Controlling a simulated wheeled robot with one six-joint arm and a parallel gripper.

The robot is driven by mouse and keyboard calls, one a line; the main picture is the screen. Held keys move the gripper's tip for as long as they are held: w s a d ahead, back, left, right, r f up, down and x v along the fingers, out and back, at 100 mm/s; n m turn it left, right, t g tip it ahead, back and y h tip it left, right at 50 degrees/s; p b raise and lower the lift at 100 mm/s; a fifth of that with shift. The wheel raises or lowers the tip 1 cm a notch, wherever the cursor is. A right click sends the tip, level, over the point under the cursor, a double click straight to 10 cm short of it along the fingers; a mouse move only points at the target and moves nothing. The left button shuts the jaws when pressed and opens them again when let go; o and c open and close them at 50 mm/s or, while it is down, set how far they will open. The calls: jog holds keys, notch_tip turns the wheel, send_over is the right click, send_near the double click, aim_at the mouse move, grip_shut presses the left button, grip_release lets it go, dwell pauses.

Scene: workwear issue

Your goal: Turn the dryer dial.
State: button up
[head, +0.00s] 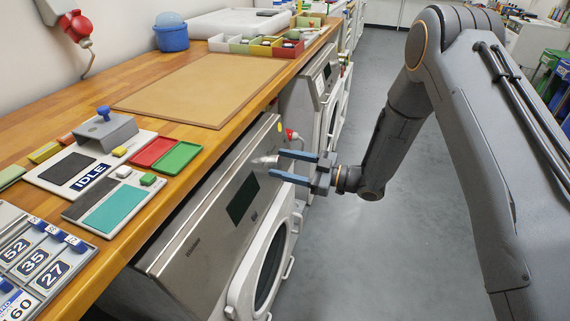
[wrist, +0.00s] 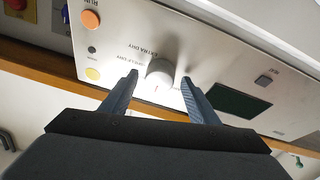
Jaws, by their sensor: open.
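The dryer (head: 215,225) stands under the wooden counter, its steel control panel facing the aisle. The silver dial (head: 266,161) sits on that panel. In the wrist view the dial (wrist: 160,73) shows round and grey with a small red mark, beside printed lettering that includes "EXTRA DRY". My gripper (head: 277,164) is open in front of the panel. In the wrist view its two blue-grey fingers (wrist: 159,77) lie on either side of the dial, with gaps visible. I cannot tell whether the fingertips touch the panel.
A dark display (wrist: 216,101) and orange and yellow buttons (wrist: 91,19) flank the dial. The wooden counter (head: 185,92) above holds a board, trays and an "IDLE" sign (head: 89,178). A second machine (head: 318,95) stands beyond. The grey floor (head: 350,260) is clear.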

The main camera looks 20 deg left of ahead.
jog(key=shift+c, duration=0.2)
jog(key=c, duration=1)
jog(key=shift+m, duration=0.4)
jog(key=m+t+p, duration=0.1)
jog(key=m, duration=0.1)
jog(key=m+t+p, duration=0.1)
jog(key=m, duration=0.2)
jog(key=shift+s+r+t+h, duration=0.1)
jog(key=shift+t+h, duration=0.2)
jog(key=shift+m+t+h+p, duration=0.45)
jog(key=shift+m+p, duration=0.25)
jog(key=shift+m, duration=1.7)
jog(key=o, duration=1)
